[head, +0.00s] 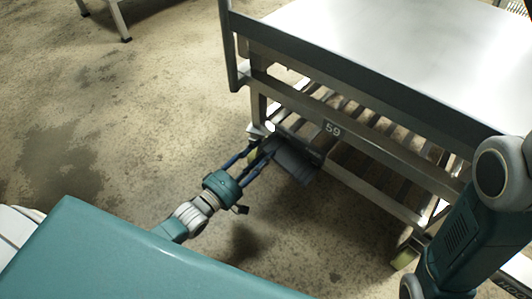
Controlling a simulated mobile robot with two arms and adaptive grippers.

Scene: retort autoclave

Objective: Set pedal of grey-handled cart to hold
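A steel cart marked 59 (366,143) stands at the upper right, with a grey upright handle bar (228,45) at its left end. A dark grey pedal plate (292,163) hangs low at the cart's near left end, sloping down toward the floor. My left gripper (264,146) reaches in from the lower left. Its two dark fingers look spread apart, with the tips beside the pedal's left edge. I cannot tell whether they touch it. My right arm shows at the right edge, but its gripper is out of view.
A caster wheel (253,154) sits under the cart's left corner, partly hidden by my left fingers. Another wheel (404,258) is at the lower right. A metal stand's leg (119,20) is at the top left. The concrete floor (110,110) to the left is clear.

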